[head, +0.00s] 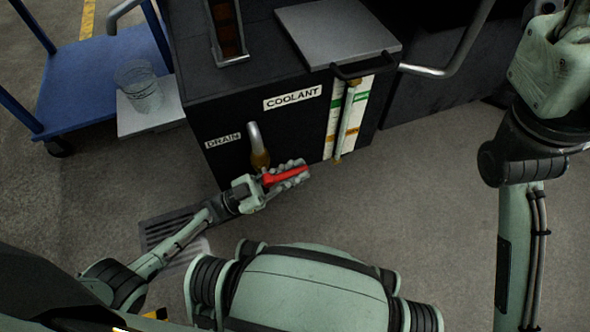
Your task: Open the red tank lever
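The red tank lever (285,175) sits low at the front of the dark coolant tank (290,134), below a tap-like pipe (256,146) with a brass-coloured lower part, right of the DRAIN label (222,141). My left gripper (298,172) reaches in from the lower left. Its fingers lie close along both sides of the lever and look shut on it. The lever's joint with the valve is partly hidden by the gripper. My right arm stands at the right edge; its gripper is not in view.
A glass beaker (139,88) stands on a pale platform (150,117) left of the tank, beside a blue cart (80,87). A floor grate (158,229) lies beneath my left forearm. A sight gauge (347,120) is on the tank's right. Floor on the right is clear.

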